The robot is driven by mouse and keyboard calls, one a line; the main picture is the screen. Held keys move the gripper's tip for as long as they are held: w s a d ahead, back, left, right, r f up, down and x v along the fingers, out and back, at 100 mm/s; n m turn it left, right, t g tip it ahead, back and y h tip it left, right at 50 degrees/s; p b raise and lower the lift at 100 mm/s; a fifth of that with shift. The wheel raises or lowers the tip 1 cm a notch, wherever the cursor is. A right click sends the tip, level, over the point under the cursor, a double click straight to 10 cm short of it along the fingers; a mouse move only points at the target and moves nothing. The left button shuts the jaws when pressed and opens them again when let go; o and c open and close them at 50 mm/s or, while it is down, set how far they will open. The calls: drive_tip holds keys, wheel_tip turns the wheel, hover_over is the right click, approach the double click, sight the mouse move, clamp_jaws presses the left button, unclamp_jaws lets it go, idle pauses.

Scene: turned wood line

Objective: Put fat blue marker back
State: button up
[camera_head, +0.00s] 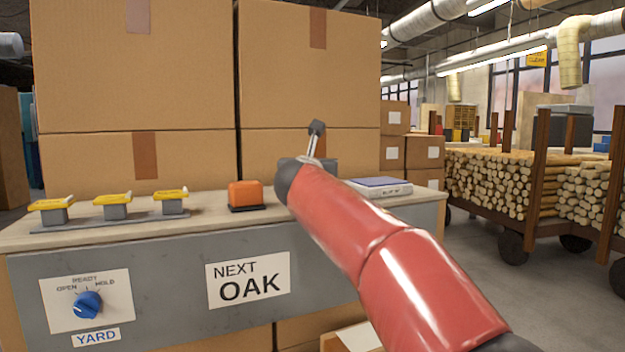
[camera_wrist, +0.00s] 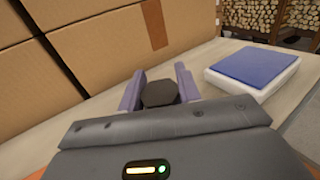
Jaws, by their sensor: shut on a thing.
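My gripper (camera_wrist: 160,88) is shut on a thick, dark, faceted piece (camera_wrist: 159,94), gripped between its two purplish fingers. I take this piece to be the marker, seen end-on in the wrist view; no blue shows on it and its lower part is hidden. In the head view my red arm reaches over the counter (camera_head: 215,205) and hides the fingers and the held piece. I cannot tell whether the piece touches the counter.
A white block with a blue top (camera_head: 380,187) lies right of my gripper, also in the wrist view (camera_wrist: 250,72). An orange box (camera_head: 246,195) and three yellow-topped holders (camera_head: 112,202) stand left. Large cartons (camera_head: 135,65) rise behind. A blue knob (camera_head: 88,305) is on the front panel.

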drive_tip(key=shift+f, duration=0.4)
drive_tip(key=o, duration=0.8)
drive_tip(key=shift+o, duration=0.8)
drive_tip(key=shift+f+b, duration=0.2)
drive_tip(key=shift+b, duration=0.15)
drive_tip(key=shift+s, duration=0.35)
drive_tip(key=s, duration=0.2)
drive_tip(key=s+r, duration=0.1)
drive_tip(key=s, duration=0.2)
drive_tip(key=shift+s+r, duration=0.4)
drive_tip(key=shift+s+a, duration=0.15)
drive_tip(key=shift+s, duration=0.5)
